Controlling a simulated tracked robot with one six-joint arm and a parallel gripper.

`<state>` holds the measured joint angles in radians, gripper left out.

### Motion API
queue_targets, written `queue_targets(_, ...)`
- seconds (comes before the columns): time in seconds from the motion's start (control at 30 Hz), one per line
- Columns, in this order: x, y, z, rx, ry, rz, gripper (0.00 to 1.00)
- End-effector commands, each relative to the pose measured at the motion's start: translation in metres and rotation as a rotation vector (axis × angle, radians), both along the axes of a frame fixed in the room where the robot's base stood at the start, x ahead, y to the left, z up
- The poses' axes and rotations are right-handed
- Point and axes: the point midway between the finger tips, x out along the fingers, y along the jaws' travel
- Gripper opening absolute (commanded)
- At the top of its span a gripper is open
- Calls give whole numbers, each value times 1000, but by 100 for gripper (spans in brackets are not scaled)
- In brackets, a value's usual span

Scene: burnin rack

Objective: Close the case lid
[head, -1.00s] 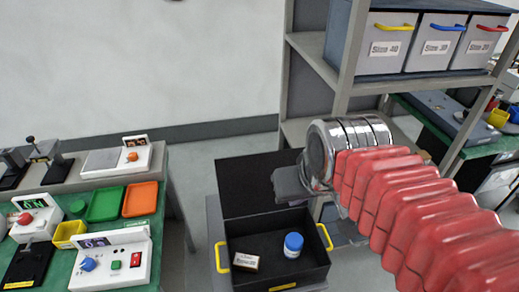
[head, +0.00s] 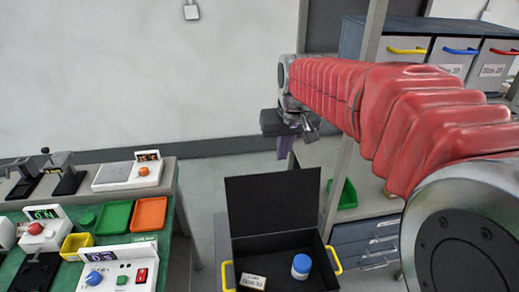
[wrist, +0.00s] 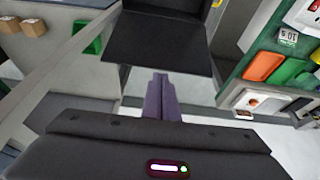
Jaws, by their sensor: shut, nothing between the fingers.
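The black case (head: 285,246) stands open in the lower middle of the head view, with yellow handles at its sides. Its lid (head: 272,203) stands up at the back edge. A white jar with a blue cap (head: 301,267) and a small labelled box (head: 252,281) are inside. My gripper (head: 284,151) hangs with its purple fingers above and beyond the lid. It is shut and empty, apart from the lid. In the wrist view the closed fingers (wrist: 160,95) point toward the dark lid (wrist: 160,40).
A green-topped bench (head: 180,255) with test devices and coloured trays stands to the left. A shelf rack (head: 362,170) with grey bins (head: 450,55) and a green tray (head: 343,194) stands to the right. The air between gripper and lid is clear.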

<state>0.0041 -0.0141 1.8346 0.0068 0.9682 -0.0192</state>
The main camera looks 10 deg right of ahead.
Motion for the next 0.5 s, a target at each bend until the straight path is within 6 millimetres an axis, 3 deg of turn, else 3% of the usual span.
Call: queue_targets(0.5, 108, 2, -50, 0, 63, 7, 0)
